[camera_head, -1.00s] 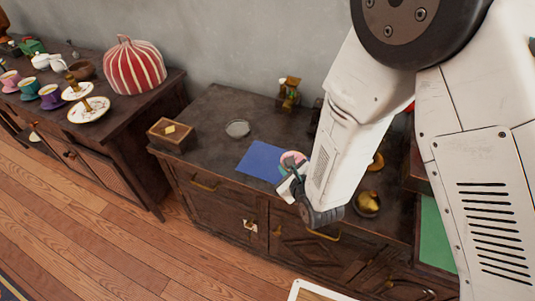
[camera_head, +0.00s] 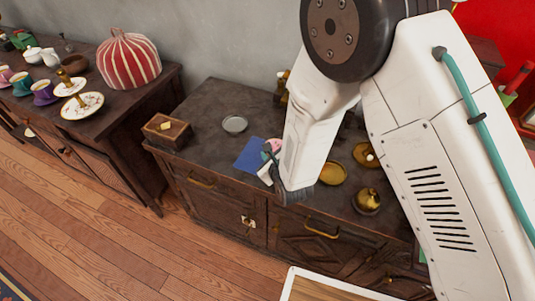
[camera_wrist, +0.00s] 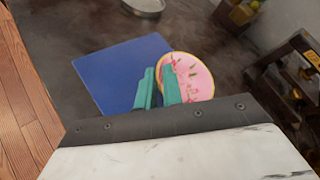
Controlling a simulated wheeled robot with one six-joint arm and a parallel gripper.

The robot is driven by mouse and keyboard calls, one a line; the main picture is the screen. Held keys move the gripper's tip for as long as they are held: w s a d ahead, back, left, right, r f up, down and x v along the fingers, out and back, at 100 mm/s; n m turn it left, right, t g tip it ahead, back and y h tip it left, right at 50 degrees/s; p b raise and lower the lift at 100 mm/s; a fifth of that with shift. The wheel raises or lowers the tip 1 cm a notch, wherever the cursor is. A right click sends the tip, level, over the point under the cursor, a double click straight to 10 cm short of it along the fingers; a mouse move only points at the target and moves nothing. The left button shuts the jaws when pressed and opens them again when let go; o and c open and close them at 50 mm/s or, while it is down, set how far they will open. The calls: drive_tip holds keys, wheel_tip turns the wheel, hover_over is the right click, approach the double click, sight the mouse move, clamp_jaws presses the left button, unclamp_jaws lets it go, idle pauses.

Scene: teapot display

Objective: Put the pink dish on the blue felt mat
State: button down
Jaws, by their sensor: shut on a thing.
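The pink dish (camera_wrist: 195,77) is round with a yellow rim and small dark pink markings. In the wrist view my gripper (camera_wrist: 160,82), with teal fingers, is shut on its left edge. In the head view the dish (camera_head: 271,148) shows only in part beside my arm. The blue felt mat (camera_wrist: 125,72) lies flat on the dark cabinet top, left of and partly behind the dish and fingers; it also shows in the head view (camera_head: 250,157). The dish overlaps the mat's right edge in the wrist view. I cannot tell its height above the surface.
A grey round dish (camera_head: 235,124) and a wooden box (camera_head: 167,131) stand left of the mat. Brass dishes (camera_head: 333,174) and a brass pot (camera_head: 367,200) stand right of my arm. A dark wooden rack (camera_wrist: 291,70) is at right in the wrist view.

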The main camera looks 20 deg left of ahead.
drive_tip(key=c, duration=1.5)
unclamp_jaws()
drive_tip(key=shift+c, duration=0.2)
drive_tip(key=v, duration=1.2)
